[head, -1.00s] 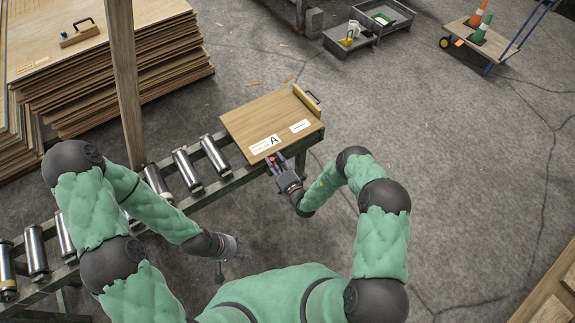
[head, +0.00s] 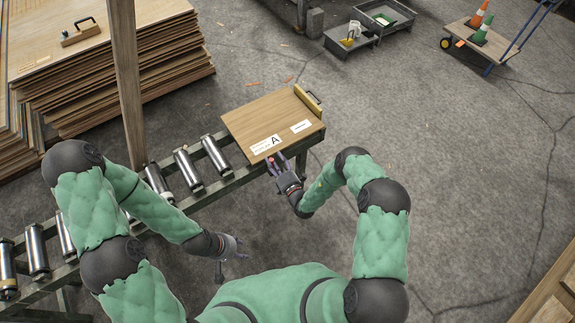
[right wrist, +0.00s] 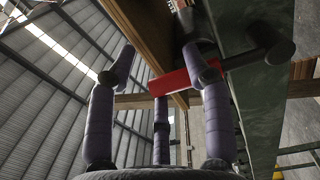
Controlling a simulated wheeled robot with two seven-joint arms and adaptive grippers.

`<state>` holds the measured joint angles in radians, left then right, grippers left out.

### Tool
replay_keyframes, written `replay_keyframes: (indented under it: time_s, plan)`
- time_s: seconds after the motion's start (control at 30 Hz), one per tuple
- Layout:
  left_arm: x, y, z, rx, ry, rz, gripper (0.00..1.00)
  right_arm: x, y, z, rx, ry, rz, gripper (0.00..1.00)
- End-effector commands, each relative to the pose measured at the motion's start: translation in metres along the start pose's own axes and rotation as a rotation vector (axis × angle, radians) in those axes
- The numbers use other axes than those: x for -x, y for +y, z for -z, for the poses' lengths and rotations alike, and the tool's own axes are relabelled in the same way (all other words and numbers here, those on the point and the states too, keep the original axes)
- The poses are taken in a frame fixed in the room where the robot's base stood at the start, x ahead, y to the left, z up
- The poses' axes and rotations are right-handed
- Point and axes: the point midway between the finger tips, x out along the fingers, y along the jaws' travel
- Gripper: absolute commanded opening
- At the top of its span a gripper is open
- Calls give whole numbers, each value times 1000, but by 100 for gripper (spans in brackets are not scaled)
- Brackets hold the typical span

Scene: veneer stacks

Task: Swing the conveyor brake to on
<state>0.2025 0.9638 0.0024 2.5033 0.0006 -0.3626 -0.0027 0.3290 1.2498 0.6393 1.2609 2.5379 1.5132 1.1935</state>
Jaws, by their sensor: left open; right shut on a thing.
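The conveyor brake's red lever part (right wrist: 182,82) sits at the side rail of the roller conveyor, by the near edge of the board marked A. In the right wrist view it joins a dark bar with a round end (right wrist: 278,52). My right gripper (head: 274,166) is shut on the brake lever, with its purple fingers around the red part in the right wrist view. In the head view the gripper hides most of the lever, and I cannot read its on or off position. My left gripper (head: 241,250) is open and empty, clear of the conveyor on its near side.
The roller conveyor (head: 222,184) runs from lower left to the board marked A (head: 262,115) on its end. A wooden post (head: 125,80) stands behind it. Veneer stacks (head: 170,85) fill the upper left. Grey trays (head: 350,42) and a cart (head: 478,42) stand far off.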

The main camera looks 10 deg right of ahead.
Motion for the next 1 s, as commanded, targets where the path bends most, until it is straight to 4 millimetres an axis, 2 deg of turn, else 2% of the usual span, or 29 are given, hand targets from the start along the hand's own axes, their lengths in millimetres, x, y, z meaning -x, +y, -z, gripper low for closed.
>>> replay_keyframes:
  time_s: [0.03, 0.27, 1.0]
  plan:
    - [0, 0, 0, 0, 0, 0, 47, 6, -6, 20, -26, 38, 19, 43]
    - [1, 0, 0, 0, 0, 0, 47, 8, -6, 20, -26, 37, 20, 43]
    - [14, 5, 0, 0, 0, 0, 47, 67, -2, 11, -16, 21, 10, 43]
